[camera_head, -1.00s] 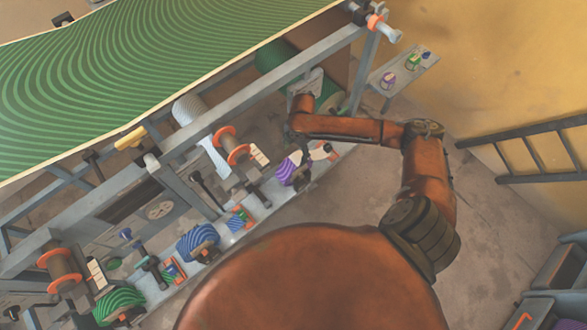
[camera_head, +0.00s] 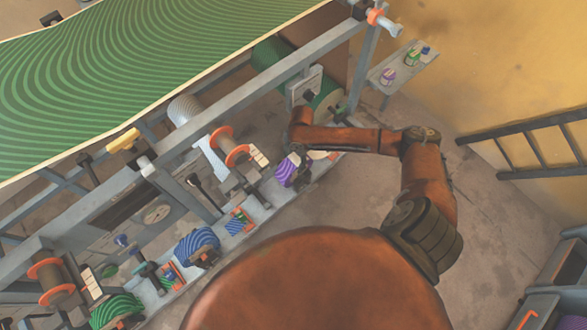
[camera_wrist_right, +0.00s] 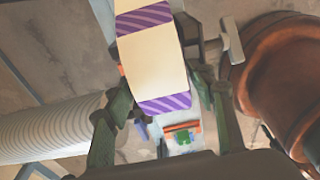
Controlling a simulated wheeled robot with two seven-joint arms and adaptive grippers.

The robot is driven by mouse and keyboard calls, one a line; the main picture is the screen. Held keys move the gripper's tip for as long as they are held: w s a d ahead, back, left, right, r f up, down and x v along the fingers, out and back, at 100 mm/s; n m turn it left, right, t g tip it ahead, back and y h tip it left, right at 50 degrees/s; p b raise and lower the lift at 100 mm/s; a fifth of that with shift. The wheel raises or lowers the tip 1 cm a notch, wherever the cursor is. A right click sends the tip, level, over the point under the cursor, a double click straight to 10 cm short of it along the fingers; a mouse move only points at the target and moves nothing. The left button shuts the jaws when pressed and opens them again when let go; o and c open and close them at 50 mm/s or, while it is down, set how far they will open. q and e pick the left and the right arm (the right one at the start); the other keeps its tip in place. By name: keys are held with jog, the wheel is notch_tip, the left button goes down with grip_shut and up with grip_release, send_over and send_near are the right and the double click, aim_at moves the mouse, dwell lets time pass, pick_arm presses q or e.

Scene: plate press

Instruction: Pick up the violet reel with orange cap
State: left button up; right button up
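A violet striped reel (camera_head: 287,173) sits at the right end of the grey rail, below my right gripper (camera_head: 300,158). A pale piece with an orange edge (camera_head: 320,155) shows just right of the gripper. In the right wrist view a violet striped piece with a broad cream band (camera_wrist_right: 155,60) lies ahead, between the two dark fingers of my right gripper (camera_wrist_right: 160,98). The fingers are apart; I cannot tell whether they touch it. Its orange cap is not clearly visible there. My left gripper is not in view.
Blue (camera_head: 197,244) and green (camera_head: 118,309) striped rolls stand further left along the rail. A small shelf (camera_head: 408,66) at the wall holds several small reels, one violet. The press frame's grey beam (camera_head: 255,95) runs above. Open floor lies right of my arm.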

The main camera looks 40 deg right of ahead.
grip_shut()
dwell(0.4)
jog(key=shift+w+r, duration=0.1)
